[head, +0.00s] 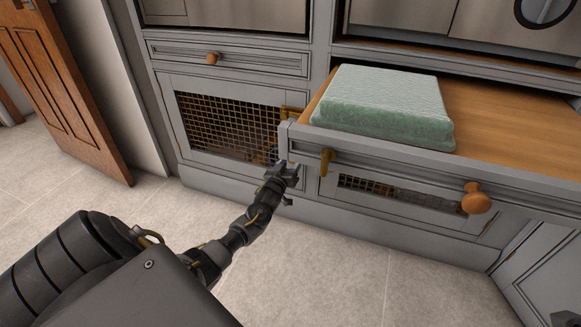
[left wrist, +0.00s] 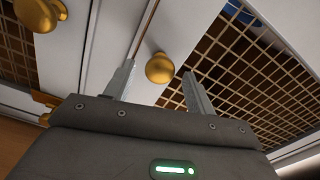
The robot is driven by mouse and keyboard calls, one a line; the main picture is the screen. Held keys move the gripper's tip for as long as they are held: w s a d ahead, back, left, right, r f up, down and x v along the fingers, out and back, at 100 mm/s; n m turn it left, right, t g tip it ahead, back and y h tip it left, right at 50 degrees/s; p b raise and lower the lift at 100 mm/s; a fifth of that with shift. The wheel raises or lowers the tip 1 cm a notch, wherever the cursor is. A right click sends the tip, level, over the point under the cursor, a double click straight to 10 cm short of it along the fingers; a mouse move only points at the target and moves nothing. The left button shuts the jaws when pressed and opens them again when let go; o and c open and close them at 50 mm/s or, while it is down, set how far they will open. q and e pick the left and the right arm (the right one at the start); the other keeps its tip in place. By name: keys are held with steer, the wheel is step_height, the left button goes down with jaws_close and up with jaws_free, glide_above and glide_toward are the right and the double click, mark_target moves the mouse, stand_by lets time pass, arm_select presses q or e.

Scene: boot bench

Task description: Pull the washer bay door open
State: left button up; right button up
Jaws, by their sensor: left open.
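A grey lower cabinet door with brass mesh (head: 225,122) stands at the left in the head view and looks shut. A second mesh door (head: 375,190) sits lower right, partly hidden by a drawer. I cannot tell from a label which is the washer bay door. My left gripper (head: 290,170) is at the left door's right edge. In the left wrist view its fingers (left wrist: 158,85) are open, with a round brass knob (left wrist: 160,68) between their tips, apparently untouched. Another brass knob (left wrist: 40,12) is at the upper left.
A drawer (head: 500,110) juts out at the right, above my left gripper, holding a pale green block (head: 385,110). Its wooden knob (head: 475,198) sticks out. A wooden door (head: 65,85) stands at the left. The tiled floor (head: 340,260) is clear. A dark part shows at the bottom right corner.

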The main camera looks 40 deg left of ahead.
arm_select(q)
steer(key=shift+w+a, duration=0.2)
steer(key=shift+w, duration=0.35)
jaws_close()
